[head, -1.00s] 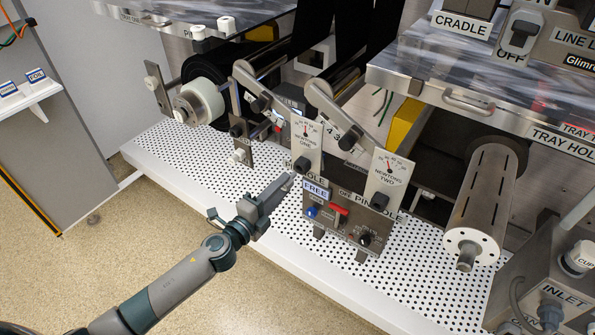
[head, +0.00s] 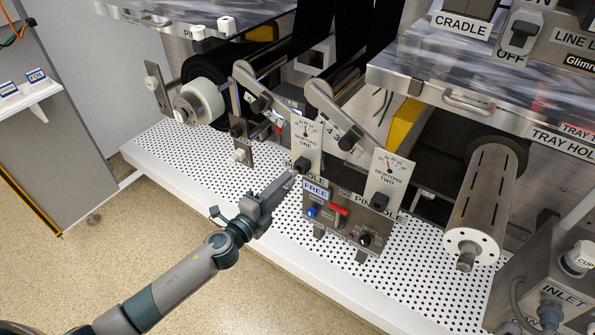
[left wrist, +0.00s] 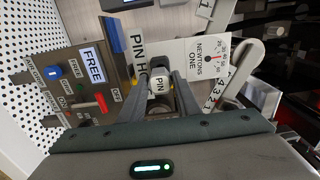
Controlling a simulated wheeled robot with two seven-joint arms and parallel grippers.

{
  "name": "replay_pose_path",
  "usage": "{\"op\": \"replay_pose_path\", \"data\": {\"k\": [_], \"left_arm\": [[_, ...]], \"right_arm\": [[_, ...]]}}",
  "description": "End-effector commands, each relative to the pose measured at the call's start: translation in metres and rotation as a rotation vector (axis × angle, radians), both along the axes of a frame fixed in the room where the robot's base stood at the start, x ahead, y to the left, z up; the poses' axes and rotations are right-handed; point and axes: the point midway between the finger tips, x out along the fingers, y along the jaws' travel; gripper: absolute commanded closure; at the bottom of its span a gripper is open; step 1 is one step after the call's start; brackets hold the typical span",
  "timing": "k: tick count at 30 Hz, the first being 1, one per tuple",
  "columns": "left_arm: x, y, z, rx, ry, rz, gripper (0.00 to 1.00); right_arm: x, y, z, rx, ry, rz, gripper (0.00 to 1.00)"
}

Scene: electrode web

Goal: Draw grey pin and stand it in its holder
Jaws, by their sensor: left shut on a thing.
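In the head view this gripper (head: 291,178) is just left of the FREE label, at the PIN HOLE plate below the NEWTONS ONE gauge (head: 306,140). The pin's shaft is hidden, so I cannot tell how deep it sits in the plate. The PIN HOLE lettering (left wrist: 138,50) is beside the fingers. I cannot make out the pin's holder in either view.
The control panel (head: 325,221), with a blue knob and a red lever, is right beside the gripper. The NEWTONS TWO gauge (head: 386,178) and a slotted metal roller (head: 483,205) stand to the right.

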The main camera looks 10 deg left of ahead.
Motion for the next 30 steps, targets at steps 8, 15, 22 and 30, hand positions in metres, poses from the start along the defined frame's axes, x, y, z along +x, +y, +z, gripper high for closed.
{"op": "replay_pose_path", "data": {"k": [8,15,22,30], "left_arm": [[0.004,-0.002,0.0,-0.001,-0.001,0.0,0.97],[0.008,-0.003,0.001,-0.001,-0.001,0.0,0.97],[0.012,-0.004,0.001,-0.001,-0.001,0.0,0.97],[0.016,-0.006,0.001,-0.001,0.0,0.0,0.97]], "right_arm": [[0.0,0.0,0.001,0.0,-0.001,0.0,0.56],[0.0,0.0,0.001,0.0,-0.001,0.0,0.56],[0.0,0.0,0.001,0.0,-0.001,0.0,0.56],[0.0,0.0,0.001,0.0,0.0,0.0,0.56]]}}
